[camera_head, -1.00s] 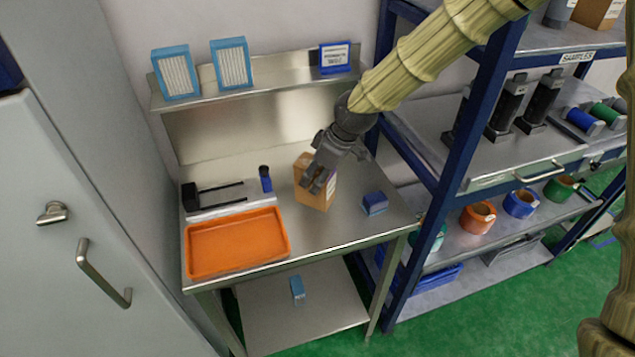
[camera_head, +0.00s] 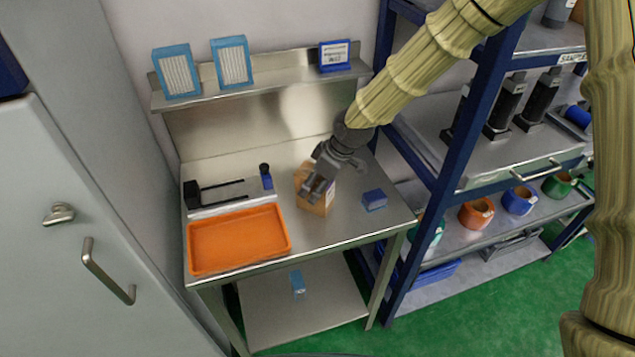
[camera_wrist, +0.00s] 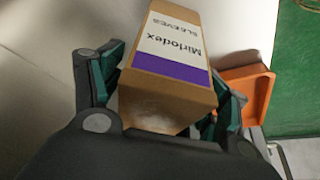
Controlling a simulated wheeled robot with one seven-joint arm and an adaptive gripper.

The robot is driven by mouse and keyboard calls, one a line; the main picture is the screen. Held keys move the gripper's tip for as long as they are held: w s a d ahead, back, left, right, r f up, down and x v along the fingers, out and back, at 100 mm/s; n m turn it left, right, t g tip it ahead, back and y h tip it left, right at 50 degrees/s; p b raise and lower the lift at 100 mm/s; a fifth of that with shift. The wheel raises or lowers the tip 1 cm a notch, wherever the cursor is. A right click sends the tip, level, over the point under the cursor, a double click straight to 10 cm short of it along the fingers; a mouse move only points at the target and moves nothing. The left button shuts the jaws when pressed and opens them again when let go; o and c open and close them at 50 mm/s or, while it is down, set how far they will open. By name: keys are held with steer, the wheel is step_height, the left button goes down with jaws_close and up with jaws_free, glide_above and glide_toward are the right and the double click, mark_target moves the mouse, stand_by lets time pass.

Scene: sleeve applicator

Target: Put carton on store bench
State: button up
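The carton (camera_head: 325,202) is a brown box standing on the steel bench (camera_head: 345,222), right of the orange tray. In the wrist view the carton (camera_wrist: 165,99) shows a white "Mirlodex SLEEVES" label with a purple band. My gripper (camera_head: 318,183) is over the carton's top, with its fingers coming down around it. In the wrist view my gripper (camera_wrist: 168,85) has its teal-padded fingers spread, one on each side of the carton. A narrow gap shows on the left side; contact on the right side is unclear.
An orange tray (camera_head: 240,240) lies front left on the bench. A small blue box (camera_head: 374,200) sits right of the carton. A dark holder with rods and a blue bottle (camera_head: 266,177) stand behind the tray. A blue-framed rack (camera_head: 460,135) stands close on the right.

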steer(key=b+v, duration=0.2)
steer(key=v, duration=1)
steer(key=shift+r+b, duration=0.15)
steer(key=shift+b, duration=0.25)
